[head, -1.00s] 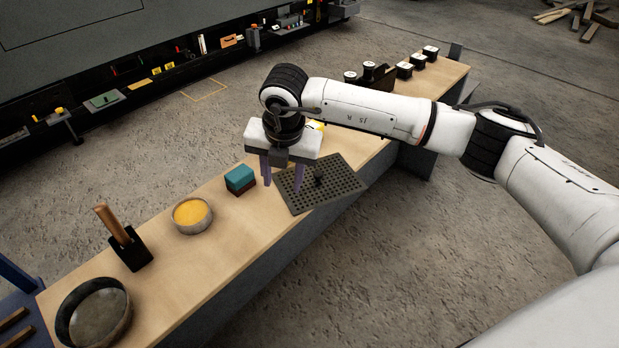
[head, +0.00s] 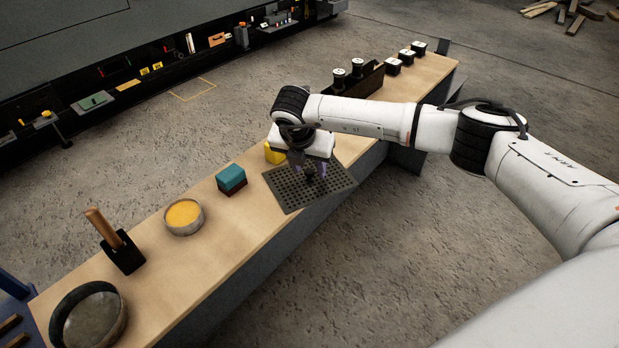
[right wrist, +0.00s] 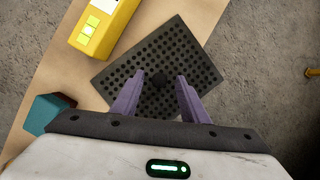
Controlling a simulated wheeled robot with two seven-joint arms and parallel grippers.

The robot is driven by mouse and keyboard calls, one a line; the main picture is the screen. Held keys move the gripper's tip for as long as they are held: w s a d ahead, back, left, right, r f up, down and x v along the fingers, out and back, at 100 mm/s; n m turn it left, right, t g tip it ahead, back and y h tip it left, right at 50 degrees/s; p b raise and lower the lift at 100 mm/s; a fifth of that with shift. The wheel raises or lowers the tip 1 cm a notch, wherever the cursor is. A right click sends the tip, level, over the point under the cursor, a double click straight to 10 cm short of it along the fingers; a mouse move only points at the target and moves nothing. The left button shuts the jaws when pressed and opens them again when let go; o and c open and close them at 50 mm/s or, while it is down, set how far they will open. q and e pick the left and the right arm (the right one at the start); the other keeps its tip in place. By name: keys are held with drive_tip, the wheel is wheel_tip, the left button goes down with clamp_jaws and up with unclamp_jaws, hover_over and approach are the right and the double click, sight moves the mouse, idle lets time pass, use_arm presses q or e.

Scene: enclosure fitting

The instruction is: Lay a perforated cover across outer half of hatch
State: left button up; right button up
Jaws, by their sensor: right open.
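The perforated cover (head: 283,192) is a dark square plate full of holes. It lies on the wooden bench, with a corner reaching past the bench's front edge. My right gripper (head: 310,175) is over the cover. My left gripper is not in view. I cannot make out a hatch for certain.
On the bench (head: 215,255) stand a teal block (head: 231,177), a bowl of yellow stuff (head: 184,216), a wooden-handled tool in a black holder (head: 115,245) and a round pan (head: 90,318). A yellow device (right wrist: 100,30) lies close beside the cover. Black-and-white items (head: 393,64) stand at the far end.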

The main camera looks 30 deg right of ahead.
drive_tip(key=shift+w+f, duration=0.1)
drive_tip(key=shift+f, duration=0.2)
clamp_jaws()
drive_tip(key=shift+r, duration=0.15)
